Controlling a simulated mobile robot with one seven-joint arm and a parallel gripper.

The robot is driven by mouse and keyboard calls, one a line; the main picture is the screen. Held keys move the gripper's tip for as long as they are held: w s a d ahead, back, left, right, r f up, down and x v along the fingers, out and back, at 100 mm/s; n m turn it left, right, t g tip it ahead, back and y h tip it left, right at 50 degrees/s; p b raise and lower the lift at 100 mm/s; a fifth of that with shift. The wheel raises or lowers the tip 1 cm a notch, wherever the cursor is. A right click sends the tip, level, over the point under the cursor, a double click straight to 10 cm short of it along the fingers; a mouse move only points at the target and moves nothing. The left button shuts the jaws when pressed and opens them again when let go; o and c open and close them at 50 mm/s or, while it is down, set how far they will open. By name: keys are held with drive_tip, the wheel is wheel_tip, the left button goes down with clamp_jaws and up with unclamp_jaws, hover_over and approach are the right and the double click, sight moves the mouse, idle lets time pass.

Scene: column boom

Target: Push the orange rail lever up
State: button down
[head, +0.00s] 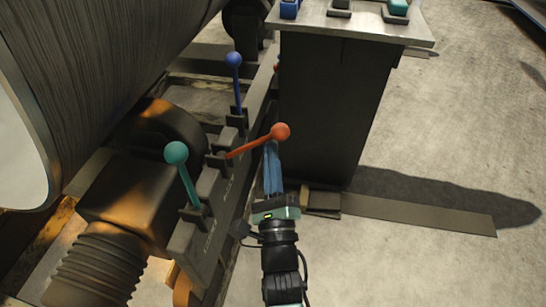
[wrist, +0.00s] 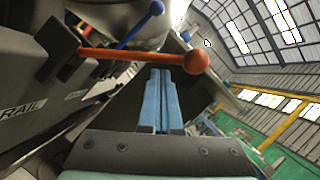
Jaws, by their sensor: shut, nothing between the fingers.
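The orange rail lever (head: 255,142) sticks out to the right from its bracket on the dark rail, tilted slightly up, with a ball knob at its end. In the wrist view the orange lever (wrist: 130,56) runs across the picture, its knob at the right. My gripper (head: 271,145) has its blue fingers together, with nothing between them. The fingertips are close to the lever near the knob. In the wrist view my gripper (wrist: 161,72) shows just below the lever. I cannot tell whether they touch.
A teal lever (head: 182,172) and a blue lever (head: 236,84) stand upright on the same rail (head: 215,225). A dark pedestal (head: 335,110) with a control panel top (head: 352,22) stands right behind my gripper. A large cable drum (head: 90,80) is at the left. Open floor lies at the right.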

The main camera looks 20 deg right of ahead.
drive_tip(key=shift+r, duration=0.1)
drive_tip(key=shift+w+a+r+n+p, duration=0.15)
drive_tip(key=shift+r+n+p, duration=0.2)
drive_tip(key=shift+p, duration=0.4)
